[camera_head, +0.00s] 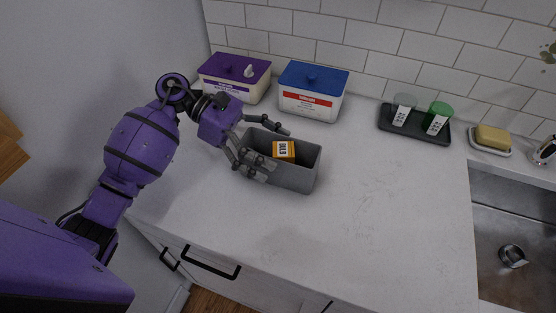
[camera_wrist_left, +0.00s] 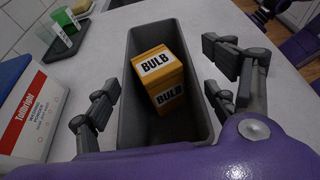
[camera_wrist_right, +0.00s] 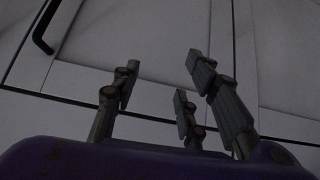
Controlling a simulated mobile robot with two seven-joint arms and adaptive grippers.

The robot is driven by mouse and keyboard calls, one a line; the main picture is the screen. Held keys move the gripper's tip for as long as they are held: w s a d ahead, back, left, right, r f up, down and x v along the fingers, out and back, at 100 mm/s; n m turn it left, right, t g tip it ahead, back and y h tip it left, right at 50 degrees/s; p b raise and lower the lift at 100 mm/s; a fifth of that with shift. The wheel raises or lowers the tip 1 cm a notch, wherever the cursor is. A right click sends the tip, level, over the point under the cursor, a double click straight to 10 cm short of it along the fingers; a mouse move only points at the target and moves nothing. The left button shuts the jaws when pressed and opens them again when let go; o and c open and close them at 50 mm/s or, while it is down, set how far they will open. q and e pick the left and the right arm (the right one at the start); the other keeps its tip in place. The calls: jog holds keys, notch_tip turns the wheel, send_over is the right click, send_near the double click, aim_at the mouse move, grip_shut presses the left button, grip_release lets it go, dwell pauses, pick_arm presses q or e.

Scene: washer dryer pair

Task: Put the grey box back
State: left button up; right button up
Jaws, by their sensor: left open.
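The grey box (camera_head: 300,177) is an open rectangular bin on the white counter, in front of the blue-lidded tub. A yellow-orange bulb box (camera_head: 284,150) with a white BULB label stands inside it. The grey box (camera_wrist_left: 141,45) and the bulb box (camera_wrist_left: 158,78) also show in the left wrist view. My left gripper (camera_head: 266,151) is open, with its fingers on either side of the grey box's left end; I cannot tell if they touch it.
A purple-lidded tub (camera_head: 236,80) and a blue-lidded tub (camera_head: 311,94) stand at the back wall. A soap dish (camera_head: 490,144) and the sink (camera_head: 515,225) are at right. The counter's middle right is clear.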

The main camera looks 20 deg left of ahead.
pick_arm(q)
jog(key=shift+d+f, duration=0.1)
jog(key=shift+f, duration=0.05)
jog(key=c, duration=1.3)
jog(key=shift+c, duration=0.7)
